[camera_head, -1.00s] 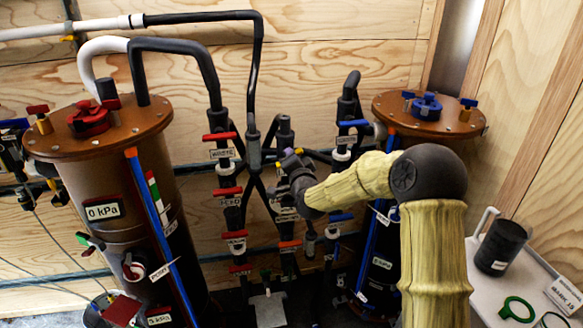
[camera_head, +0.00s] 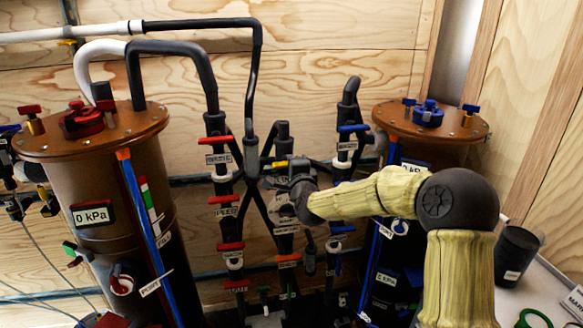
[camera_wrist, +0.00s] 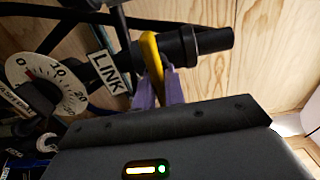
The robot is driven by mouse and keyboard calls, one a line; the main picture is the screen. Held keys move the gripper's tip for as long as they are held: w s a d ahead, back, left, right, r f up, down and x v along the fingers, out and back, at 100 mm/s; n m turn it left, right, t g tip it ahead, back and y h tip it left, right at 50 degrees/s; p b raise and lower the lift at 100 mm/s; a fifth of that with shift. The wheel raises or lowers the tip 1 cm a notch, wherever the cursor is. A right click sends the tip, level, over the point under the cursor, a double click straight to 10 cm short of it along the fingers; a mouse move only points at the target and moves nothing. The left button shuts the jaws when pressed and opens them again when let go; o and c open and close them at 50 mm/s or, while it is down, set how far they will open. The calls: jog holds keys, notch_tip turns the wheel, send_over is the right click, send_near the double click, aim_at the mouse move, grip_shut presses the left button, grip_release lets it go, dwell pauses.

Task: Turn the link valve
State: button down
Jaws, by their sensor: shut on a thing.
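The link valve has a yellow lever handle (camera_wrist: 151,52), set across a dark pipe in the wrist view. A white label reading LINK (camera_wrist: 107,72) is beside it. My gripper (camera_wrist: 159,90) has purple fingers, one on each side of the yellow handle, and is shut on it. In the head view the yellow handle (camera_head: 280,163) shows small at the centre of the pipework. My gripper's wrist there (camera_head: 299,187) is just below and right of it; the fingertips are hard to make out.
A round dial gauge (camera_wrist: 47,88) is left of the valve in the wrist view. Red-handled valves (camera_head: 225,199) stand close by on the left, blue-handled ones (camera_head: 352,128) on the right. Large brown tanks (camera_head: 100,190) (camera_head: 430,130) flank the pipes.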

jog(key=shift+f, duration=0.1)
jog(key=c, duration=1.5)
grip_release()
jog(key=b+v, duration=0.1)
jog(key=v, duration=1.6)
jog(key=shift+s+d, duration=0.1)
jog(key=shift+s, duration=0.1)
